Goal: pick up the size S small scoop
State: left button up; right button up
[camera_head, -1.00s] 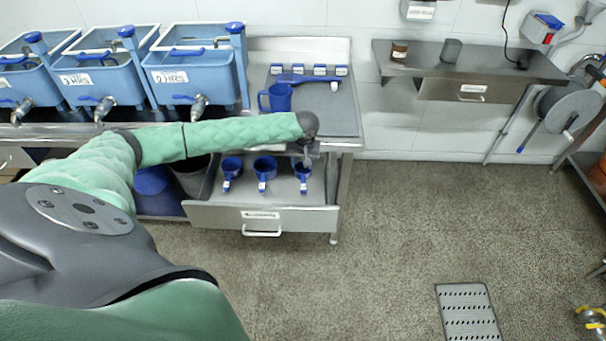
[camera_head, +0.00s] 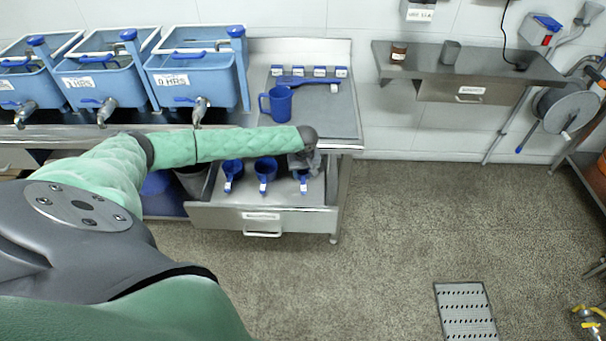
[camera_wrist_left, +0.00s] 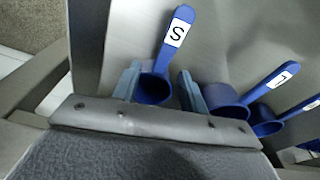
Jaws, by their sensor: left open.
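The size S small scoop (camera_wrist_left: 165,58) is blue, with a white S label on its handle. It also shows in the head view (camera_head: 303,186) as the rightmost scoop in the open drawer (camera_head: 262,219), partly hidden by my wrist. My left gripper (camera_wrist_left: 158,86) is open, with one finger on each side of the scoop's cup. The wrist view does not show clearly whether the fingers touch it. In the head view my left gripper (camera_head: 304,167) is over the right end of the drawer. My right gripper is not in view.
Two other blue scoops (camera_head: 265,171) (camera_head: 232,171) lie to the left in the drawer. A blue jug (camera_head: 278,104) stands on the steel counter (camera_head: 335,112) above. Blue tanks (camera_head: 195,82) line the left. The floor to the right is largely clear.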

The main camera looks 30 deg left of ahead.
pick_arm(q)
jog(key=shift+w+a+f, duration=0.1)
jog(key=shift+f, duration=1.05)
grip_shut()
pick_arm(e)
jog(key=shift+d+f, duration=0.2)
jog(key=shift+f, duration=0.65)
pick_arm(q)
jog(key=shift+r, duration=0.15)
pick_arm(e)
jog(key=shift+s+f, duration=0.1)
